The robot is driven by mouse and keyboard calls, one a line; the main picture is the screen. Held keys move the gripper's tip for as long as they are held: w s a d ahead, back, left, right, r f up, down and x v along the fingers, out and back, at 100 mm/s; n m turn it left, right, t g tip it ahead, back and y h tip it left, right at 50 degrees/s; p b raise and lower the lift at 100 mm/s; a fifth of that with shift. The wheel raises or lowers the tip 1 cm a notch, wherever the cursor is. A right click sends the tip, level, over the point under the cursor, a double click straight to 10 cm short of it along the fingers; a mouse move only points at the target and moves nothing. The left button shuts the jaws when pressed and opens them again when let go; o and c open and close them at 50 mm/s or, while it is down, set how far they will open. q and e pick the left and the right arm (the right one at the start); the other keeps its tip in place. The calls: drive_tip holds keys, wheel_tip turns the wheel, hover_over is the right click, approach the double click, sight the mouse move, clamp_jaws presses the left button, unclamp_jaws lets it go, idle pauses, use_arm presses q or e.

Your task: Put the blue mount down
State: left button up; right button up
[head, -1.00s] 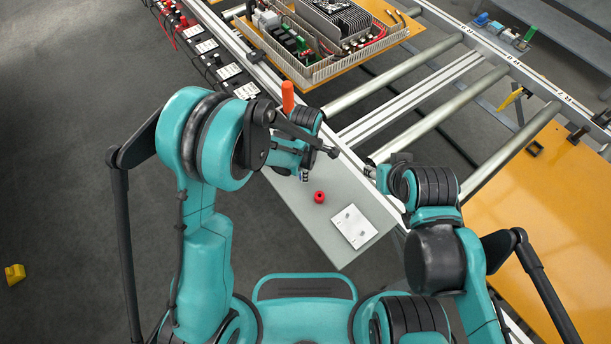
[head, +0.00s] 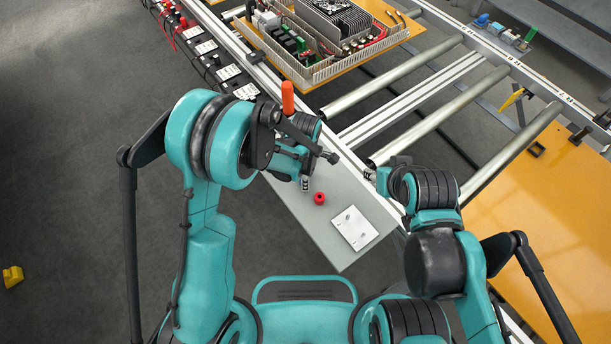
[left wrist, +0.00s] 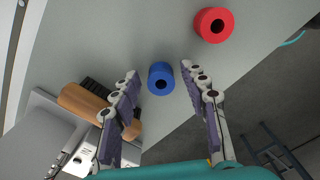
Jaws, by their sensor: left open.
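The blue mount (left wrist: 161,78) is a short cylinder with a dark centre hole. In the left wrist view it stands on the grey shelf (left wrist: 120,35), between the tips of my left gripper (left wrist: 160,75). The fingers are open, with a gap on both sides of the mount. In the head view my left gripper (head: 305,184) is over the shelf, and the blue mount is hidden. A red mount (head: 319,198) stands beside it; it also shows in the left wrist view (left wrist: 214,25). My right gripper (head: 370,174) is at the shelf's right edge, its fingers too small to read.
A white plate (head: 354,228) lies at the shelf's near end. An orange handle (head: 288,98) rises behind my left wrist. An electronics panel (head: 335,50) lies across the rails at the back. Bare shelf lies between the red mount and the plate.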

use_arm(q)
wheel_tip(320, 180, up, 11)
drive_tip(key=p, duration=0.4)
drive_tip(key=s+a+r+m+t, duration=0.35)
drive_tip(key=a+r+m, duration=0.45)
drive_tip(key=a+r, duration=0.3)
drive_tip(key=s+a+r+m+t, duration=0.3)
drive_tip(key=s+a+r+m, duration=0.2)
drive_tip(key=s+a+m, duration=0.2)
drive_tip(key=shift+s+a+r+m+t, duration=0.2)
drive_tip(key=shift+s+m+t, duration=0.15)
drive_tip(key=shift+s+m, duration=0.8)
drive_tip(key=shift+w+m, duration=0.25)
drive_tip(key=shift+f, duration=0.15)
wheel_tip(320, 180, down, 3)
drive_tip(key=b, duration=0.3)
drive_tip(key=shift+r, duration=0.2)
